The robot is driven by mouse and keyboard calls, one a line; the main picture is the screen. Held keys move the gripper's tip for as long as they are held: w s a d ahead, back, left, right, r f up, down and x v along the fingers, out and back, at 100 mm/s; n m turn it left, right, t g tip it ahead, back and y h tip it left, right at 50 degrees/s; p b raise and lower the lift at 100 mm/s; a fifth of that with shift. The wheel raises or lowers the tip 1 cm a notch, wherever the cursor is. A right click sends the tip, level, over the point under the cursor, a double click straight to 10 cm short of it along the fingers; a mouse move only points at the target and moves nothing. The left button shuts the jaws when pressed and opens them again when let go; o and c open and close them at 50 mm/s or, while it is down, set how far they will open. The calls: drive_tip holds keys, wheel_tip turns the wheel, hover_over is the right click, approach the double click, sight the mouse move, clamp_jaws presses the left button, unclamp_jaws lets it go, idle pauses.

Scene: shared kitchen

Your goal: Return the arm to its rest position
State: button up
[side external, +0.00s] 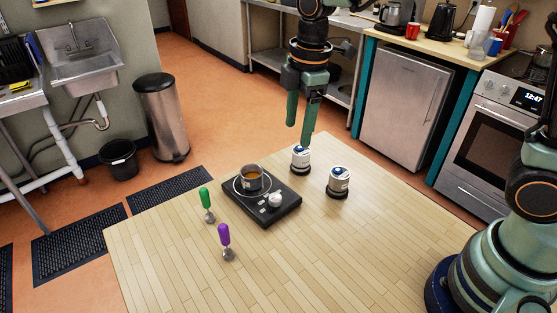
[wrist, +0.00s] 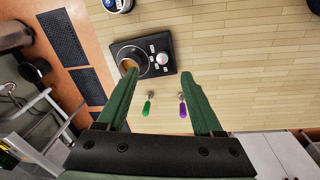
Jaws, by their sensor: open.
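My gripper (side external: 299,130) hangs above the far part of the wooden table (side external: 300,245) in the side view, fingers pointing down, apart and with nothing between them. In the wrist view my gripper (wrist: 159,74) also shows its two green fingers spread apart. The arm is raised, with its upper part cut off by the top edge of the side view.
A black hot plate (side external: 284,206) carries a small pot (side external: 252,180) of orange-brown contents. A green-handled tool (side external: 206,200) and a purple-handled tool (side external: 224,236) are at left. The table's front is clear.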

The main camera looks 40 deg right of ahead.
drive_tip(key=s+d+r+m+t, duration=0.4)
drive_tip(key=s+d+m, duration=0.6)
drive_tip(key=m, duration=0.5)
drive_tip(key=shift+s+d+r, duration=0.15)
drive_tip(key=shift+s+r, duration=0.1)
drive_tip(key=shift+s, duration=0.3)
